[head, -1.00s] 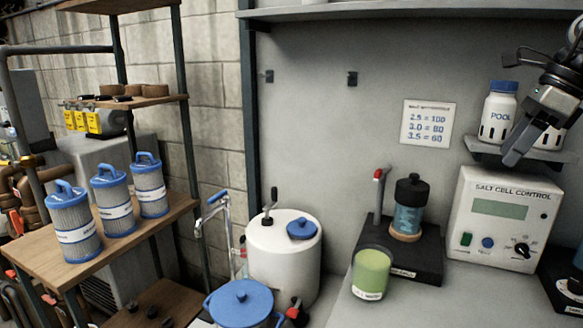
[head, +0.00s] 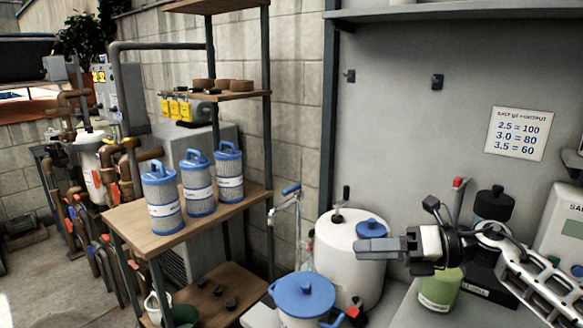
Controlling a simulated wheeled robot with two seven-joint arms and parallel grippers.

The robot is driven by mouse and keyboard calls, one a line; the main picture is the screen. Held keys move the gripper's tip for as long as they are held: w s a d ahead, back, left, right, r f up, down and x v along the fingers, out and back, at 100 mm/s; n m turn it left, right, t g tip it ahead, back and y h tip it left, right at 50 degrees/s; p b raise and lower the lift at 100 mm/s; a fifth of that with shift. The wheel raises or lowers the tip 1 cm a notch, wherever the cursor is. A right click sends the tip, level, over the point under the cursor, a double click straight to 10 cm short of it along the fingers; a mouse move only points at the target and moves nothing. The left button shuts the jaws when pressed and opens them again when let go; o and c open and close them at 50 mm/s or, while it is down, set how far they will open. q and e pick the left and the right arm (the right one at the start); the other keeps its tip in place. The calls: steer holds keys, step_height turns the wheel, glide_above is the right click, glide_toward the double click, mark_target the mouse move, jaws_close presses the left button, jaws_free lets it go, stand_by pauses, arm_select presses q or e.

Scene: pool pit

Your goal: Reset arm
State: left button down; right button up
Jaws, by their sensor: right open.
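My right gripper (head: 372,247) shows at the lower right of the head view, with its arm coming in from the right. It points left, with its fingers seen edge-on in front of the white tank (head: 333,262). The jaws are open and I see nothing held in them. The gripper hides part of the tank, and the wrist covers the top of the green cup (head: 439,291). My left gripper is not in view.
A blue-lidded container (head: 303,295) stands below the gripper. A black bottle (head: 493,205) and the control box (head: 566,228) are close to my right arm. Blue-capped filters (head: 198,182) stand on a wooden shelf (head: 140,232) at the left.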

steer(key=s+a+f+m+t+h, duration=0.25)
steer(key=f+m+t, duration=0.45)
steer(key=m, duration=0.6)
steer(key=s+a+f+m+t+h, duration=0.1)
steer(key=s+f+m+t+h, duration=0.4)
steer(key=f+m, duration=0.6)
steer(key=s+d+f+m+g+h, duration=0.2)
steer(key=s+f+m+g, duration=0.1)
steer(key=s+f+m, duration=0.4)
steer(key=s+d+f+m+g+h, duration=0.2)
steer(key=s+f+m+h, duration=0.1)
steer(key=s+f+m, duration=0.4)
steer(key=shift+s+f+m+g, duration=0.25)
steer(key=shift+s+m+g, duration=0.15)
steer(key=shift+s+m, duration=0.55)
